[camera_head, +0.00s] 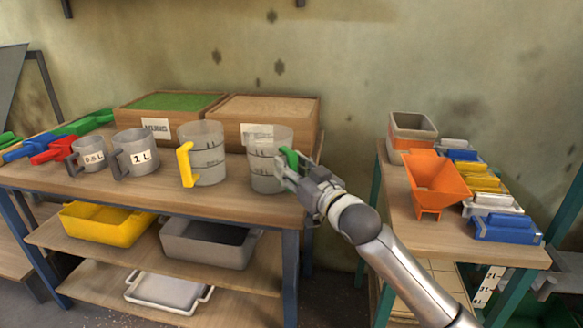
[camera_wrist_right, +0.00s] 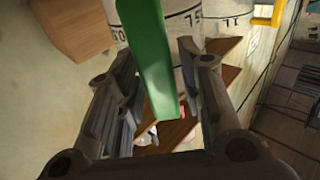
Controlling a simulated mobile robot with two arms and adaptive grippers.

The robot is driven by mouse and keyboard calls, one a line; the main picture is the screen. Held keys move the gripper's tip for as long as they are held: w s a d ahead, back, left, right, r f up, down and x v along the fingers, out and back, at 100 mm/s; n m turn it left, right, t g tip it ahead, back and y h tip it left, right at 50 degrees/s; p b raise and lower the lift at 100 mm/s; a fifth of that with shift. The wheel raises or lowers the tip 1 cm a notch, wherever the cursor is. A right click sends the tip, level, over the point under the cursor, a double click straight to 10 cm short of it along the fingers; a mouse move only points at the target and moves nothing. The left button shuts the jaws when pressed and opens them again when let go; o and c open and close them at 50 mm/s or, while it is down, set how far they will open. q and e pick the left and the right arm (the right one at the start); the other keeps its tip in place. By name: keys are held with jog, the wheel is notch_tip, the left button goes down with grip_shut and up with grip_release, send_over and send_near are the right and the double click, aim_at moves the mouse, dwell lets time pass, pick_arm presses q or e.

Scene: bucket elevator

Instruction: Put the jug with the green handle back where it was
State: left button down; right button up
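The jug with the green handle (camera_head: 266,175) is clear and graduated. It stands upright on the wooden table near its right end, as far as I can tell. Its green handle (camera_head: 291,158) points right; it also shows large in the right wrist view (camera_wrist_right: 152,55). My right gripper (camera_head: 288,172) is at the handle, its fingers on either side of it. In the right wrist view, narrow gaps show beside the handle, so the fingers look open around it. The fingertips' contact is partly hidden. My left gripper is not in view.
A jug with a yellow handle (camera_head: 208,160) stands just left, then two grey measuring jugs, 1 L (camera_head: 140,157) and smaller (camera_head: 92,155). Two wooden boxes (camera_head: 310,125) stand behind.

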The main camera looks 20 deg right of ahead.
jog(key=shift+s+r, duration=0.1)
dwell(0.3)
jog(key=s+d, duration=0.2)
jog(key=s, duration=0.9)
jog(key=s+a+f+m+g+h, duration=0.15)
jog(key=s+f+g, duration=0.25)
jog(key=f, duration=1)
jog(key=s+f+g+h, duration=0.2)
jog(key=s+f+g, duration=0.2)
jog(key=f, duration=1.1)
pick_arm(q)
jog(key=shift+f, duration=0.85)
pick_arm(e)
jog(key=s+a+f+g, duration=0.2)
jog(key=s+f, duration=0.3)
jog(key=s, duration=0.1)
jog(key=s+a+f+n+g, duration=0.1)
jog(key=s+a+f+g, duration=0.1)
jog(key=s+f, duration=0.4)
jog(key=s+a+f+g, duration=0.3)
jog(key=s+f, duration=0.2)
jog(key=s, duration=0.1)
jog(key=shift+s+f+n+y, duration=0.25)
jog(key=shift+s, duration=0.1)
jog(key=shift+d, duration=0.1)
